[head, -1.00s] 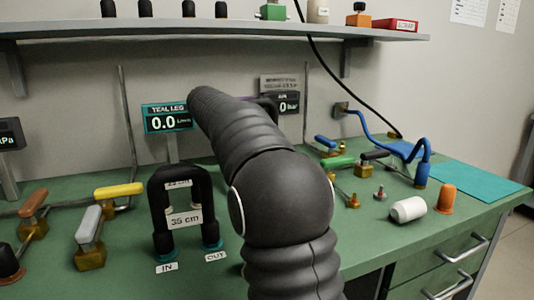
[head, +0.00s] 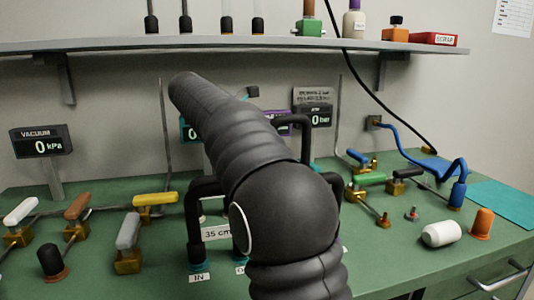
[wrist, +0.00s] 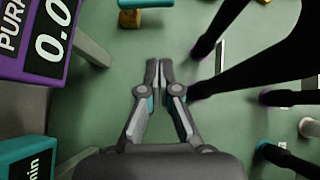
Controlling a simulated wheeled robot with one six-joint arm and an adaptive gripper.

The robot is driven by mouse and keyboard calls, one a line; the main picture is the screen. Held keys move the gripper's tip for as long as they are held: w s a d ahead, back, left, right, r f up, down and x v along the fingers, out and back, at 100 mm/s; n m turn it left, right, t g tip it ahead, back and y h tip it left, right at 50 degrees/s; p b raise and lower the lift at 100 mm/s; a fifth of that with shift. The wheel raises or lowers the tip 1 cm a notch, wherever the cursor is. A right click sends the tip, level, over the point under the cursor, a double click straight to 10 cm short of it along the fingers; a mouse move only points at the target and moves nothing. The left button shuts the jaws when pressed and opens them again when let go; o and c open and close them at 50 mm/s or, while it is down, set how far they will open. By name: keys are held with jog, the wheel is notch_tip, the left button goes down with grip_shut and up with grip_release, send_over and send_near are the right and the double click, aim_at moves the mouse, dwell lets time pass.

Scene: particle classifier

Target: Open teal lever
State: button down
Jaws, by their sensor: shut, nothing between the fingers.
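In the wrist view my gripper (wrist: 160,80) points over the green bench top. Its two fingers are together with nothing between them. A brass valve with a teal-blue handle (wrist: 145,4) is cut off by the top edge of the wrist view, ahead of the fingertips and apart from them. I cannot be sure that it is the teal lever. In the head view my arm covers the middle of the bench and hides my fingers; no clearly teal lever shows there. A teal display (wrist: 28,155) is at lower left in the wrist view.
Black hoses (wrist: 250,55) rise close to the right of my fingers. A purple display (wrist: 35,40) stands at left. Valves with white, orange, grey and yellow (head: 155,199) handles are left of my arm; blue, green (head: 369,179) and black ones are right. A shelf (head: 220,44) runs above.

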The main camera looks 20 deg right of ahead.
jog(key=shift+a+f+h, duration=0.7)
jog(key=shift+f+h, duration=0.25)
jog(key=shift+h, duration=0.25)
jog(key=x, duration=0.8)
jog(key=r+b+x, duration=0.1)
jog(key=x, duration=0.3)
jog(key=shift+w+d+f, duration=0.1)
jog(key=shift+d+f, duration=0.05)
jog(key=shift+d, duration=0.25)
jog(key=shift+d+b, duration=0.4)
jog(key=shift+d, duration=0.35)
